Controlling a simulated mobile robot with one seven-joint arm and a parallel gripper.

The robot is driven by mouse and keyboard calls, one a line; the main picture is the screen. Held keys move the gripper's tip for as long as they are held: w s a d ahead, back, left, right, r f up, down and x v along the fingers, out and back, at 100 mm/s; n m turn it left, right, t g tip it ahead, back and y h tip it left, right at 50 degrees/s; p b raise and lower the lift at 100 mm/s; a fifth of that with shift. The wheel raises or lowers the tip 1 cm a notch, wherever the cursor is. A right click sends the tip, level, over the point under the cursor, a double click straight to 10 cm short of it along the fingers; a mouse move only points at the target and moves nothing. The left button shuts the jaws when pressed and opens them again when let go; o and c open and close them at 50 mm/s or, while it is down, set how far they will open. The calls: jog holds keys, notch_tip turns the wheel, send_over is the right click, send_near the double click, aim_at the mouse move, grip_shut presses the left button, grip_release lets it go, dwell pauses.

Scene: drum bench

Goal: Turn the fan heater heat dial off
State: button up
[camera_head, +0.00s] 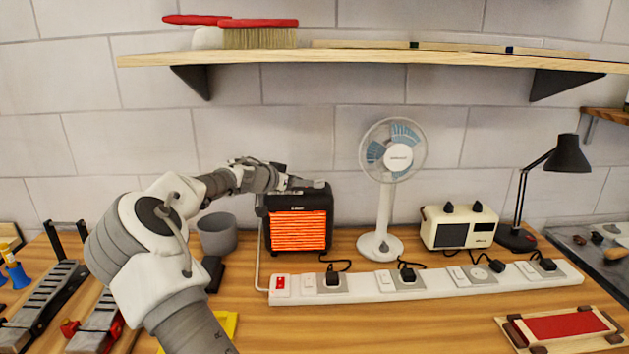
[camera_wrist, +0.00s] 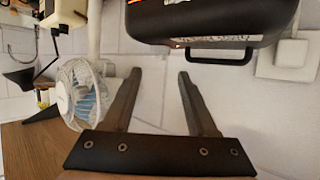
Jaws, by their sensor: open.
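The fan heater (camera_head: 298,230) is a dark box with a glowing orange grille, standing on the bench against the wall. My gripper (camera_head: 318,184) is at the height of the heater's top, over or just in front of it. In the wrist view, which is upside down, my gripper (camera_wrist: 159,74) has its two fingers apart with nothing between them. The heater's dark body (camera_wrist: 215,30) and its handle show beyond the fingertips, apart from them. I cannot make out the heat dial in either view; my gripper and arm cover part of the heater's top in the head view.
A white fan (camera_head: 381,225) stands right of the heater, with a cream radio (camera_head: 458,228) and a black lamp (camera_head: 567,155) further right. A white power strip (camera_head: 430,289) lies in front. A grey pot (camera_head: 216,235) stands left. A shelf (camera_head: 380,62) hangs above.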

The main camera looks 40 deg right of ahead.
aim_at(316, 181)
jog(key=p+x, duration=0.1)
jog(key=x, duration=0.8)
jog(key=shift+a+p, duration=0.1)
jog(key=shift+p, duration=0.2)
grip_shut()
jog(key=shift+f, duration=0.1)
jog(key=shift+b, duration=0.45)
